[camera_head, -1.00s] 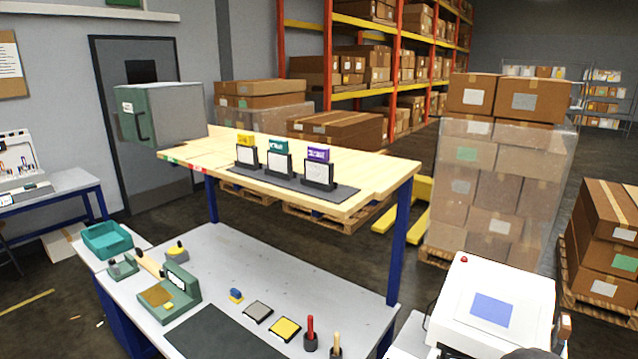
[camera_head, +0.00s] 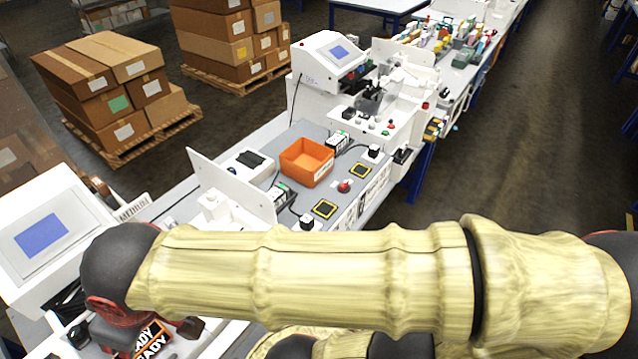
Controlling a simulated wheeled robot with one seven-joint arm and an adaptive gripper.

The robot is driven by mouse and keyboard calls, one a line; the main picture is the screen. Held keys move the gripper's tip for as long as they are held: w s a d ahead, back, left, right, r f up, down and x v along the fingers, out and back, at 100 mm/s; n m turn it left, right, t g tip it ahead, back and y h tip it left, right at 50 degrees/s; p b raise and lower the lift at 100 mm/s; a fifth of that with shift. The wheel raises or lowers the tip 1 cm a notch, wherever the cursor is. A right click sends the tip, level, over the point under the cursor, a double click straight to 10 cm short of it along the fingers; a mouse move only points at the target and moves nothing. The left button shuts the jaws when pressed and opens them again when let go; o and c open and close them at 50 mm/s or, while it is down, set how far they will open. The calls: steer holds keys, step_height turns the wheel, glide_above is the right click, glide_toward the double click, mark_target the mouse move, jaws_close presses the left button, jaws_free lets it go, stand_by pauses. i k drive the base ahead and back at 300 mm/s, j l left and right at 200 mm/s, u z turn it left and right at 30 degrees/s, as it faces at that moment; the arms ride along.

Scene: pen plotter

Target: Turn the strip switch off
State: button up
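I cannot pick out a strip switch in the head view. The work cell in the middle has small controls along its front edge: a red button (camera_head: 345,186), a black knob-like part (camera_head: 307,222) and another black part (camera_head: 374,150). My beige-covered arm crosses the lower part of the view and hides what lies behind it.
An orange bin (camera_head: 306,162) stands on the grey bench between white upright panels. A white machine with a blue screen (camera_head: 42,236) stands at left, another (camera_head: 338,52) farther back. Stacked boxes (camera_head: 113,100) stand at far left. The floor (camera_head: 530,150) at right is clear.

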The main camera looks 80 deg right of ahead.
mark_target(344, 187)
steer(key=z, duration=2.65)
